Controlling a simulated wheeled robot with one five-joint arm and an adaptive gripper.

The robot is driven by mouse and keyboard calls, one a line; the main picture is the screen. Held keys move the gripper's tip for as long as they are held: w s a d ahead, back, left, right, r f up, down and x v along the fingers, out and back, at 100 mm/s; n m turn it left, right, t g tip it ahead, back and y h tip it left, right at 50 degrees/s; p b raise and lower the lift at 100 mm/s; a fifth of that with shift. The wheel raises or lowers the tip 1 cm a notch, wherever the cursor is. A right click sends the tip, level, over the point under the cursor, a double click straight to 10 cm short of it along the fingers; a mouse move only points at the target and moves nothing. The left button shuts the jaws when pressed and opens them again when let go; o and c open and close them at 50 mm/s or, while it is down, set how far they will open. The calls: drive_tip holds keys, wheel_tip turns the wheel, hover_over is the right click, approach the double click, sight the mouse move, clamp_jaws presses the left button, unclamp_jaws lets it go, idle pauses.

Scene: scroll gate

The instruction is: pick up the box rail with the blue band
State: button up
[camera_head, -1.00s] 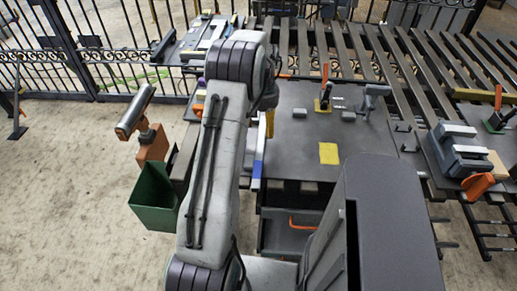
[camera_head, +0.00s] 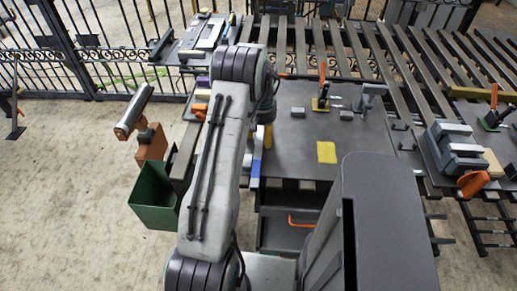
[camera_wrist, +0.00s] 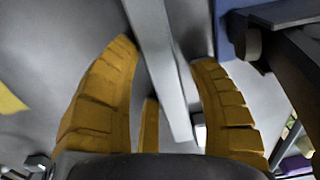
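A pale grey rail (camera_wrist: 160,60) runs lengthwise between the yellow fingers of my gripper (camera_wrist: 165,75) in the wrist view. The fingers are open, with a gap visible on the right side; I cannot tell whether the left one touches. No blue band shows on the visible part of this rail. A blue piece (camera_wrist: 226,32) lies to its right. In the head view, a blue and white strip (camera_head: 256,170) shows on the dark table beside my arm. A yellow finger of my gripper shows just above it; my arm hides much of that area.
The dark table (camera_head: 290,150) carries a yellow patch (camera_head: 326,152) and an orange-handled clamp (camera_head: 321,90). A grey vise (camera_head: 455,148) stands at the right. A green bin (camera_head: 154,197) hangs at the left. An open drawer (camera_head: 285,235) is in front. Slats and a fence lie behind.

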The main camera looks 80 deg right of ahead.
clamp_jaws()
idle(0.3)
drive_tip(key=shift+r, duration=0.1)
